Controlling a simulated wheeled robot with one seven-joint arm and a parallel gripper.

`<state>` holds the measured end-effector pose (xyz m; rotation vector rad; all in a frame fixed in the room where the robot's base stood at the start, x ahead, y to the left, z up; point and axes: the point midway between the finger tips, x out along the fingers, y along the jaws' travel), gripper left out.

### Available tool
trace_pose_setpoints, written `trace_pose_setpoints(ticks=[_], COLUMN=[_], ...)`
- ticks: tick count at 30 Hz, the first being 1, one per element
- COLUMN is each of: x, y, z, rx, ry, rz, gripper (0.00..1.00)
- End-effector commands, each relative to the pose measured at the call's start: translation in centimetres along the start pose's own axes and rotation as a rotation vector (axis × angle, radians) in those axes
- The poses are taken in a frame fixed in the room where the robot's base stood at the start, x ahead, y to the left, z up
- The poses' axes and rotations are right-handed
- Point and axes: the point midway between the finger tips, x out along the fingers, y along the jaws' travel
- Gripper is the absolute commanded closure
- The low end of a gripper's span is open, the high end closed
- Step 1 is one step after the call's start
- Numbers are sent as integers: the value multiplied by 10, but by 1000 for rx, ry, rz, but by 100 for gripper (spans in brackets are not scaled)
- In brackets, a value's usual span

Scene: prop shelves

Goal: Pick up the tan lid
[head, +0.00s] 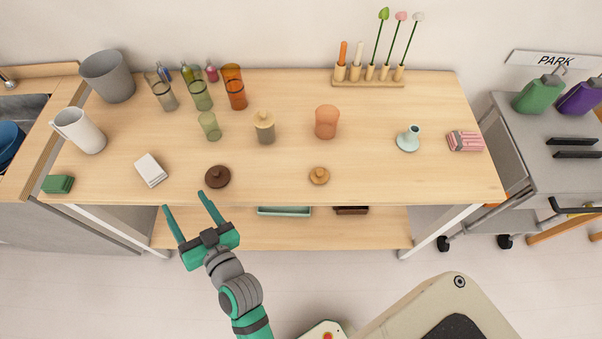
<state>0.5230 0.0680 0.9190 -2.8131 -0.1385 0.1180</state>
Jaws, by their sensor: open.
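A small tan lid (319,176) with a round knob lies on the wooden tabletop near its front edge, right of centre. A dark brown lid (217,176) of similar shape lies to its left, also near the front edge. A jar with a tan top (264,127) stands behind and between the two lids. My gripper (187,201) is open and empty, with teal fingers pointing toward the table's front edge. It is left of and nearer than the brown lid, well to the left of the tan lid.
An orange cup (326,122) stands behind the tan lid. A white box (151,170) and several glasses are to the left. The tabletop (268,190) between the lids is clear.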

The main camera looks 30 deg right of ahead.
Motion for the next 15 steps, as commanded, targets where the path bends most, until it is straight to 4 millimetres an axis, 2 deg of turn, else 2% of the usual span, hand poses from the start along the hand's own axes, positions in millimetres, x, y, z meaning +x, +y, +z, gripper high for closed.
trace_pose_setpoints(ticks=[1,6,12,15], x=[18,62,97,108], y=[-1,-14,-26,-28], z=[-17,-59,-102,-120], rx=[-15,-87,-229,-319], ry=[16,27,11,-11], rz=[-28,-141,-277,-341], gripper=[37,37,37,37])
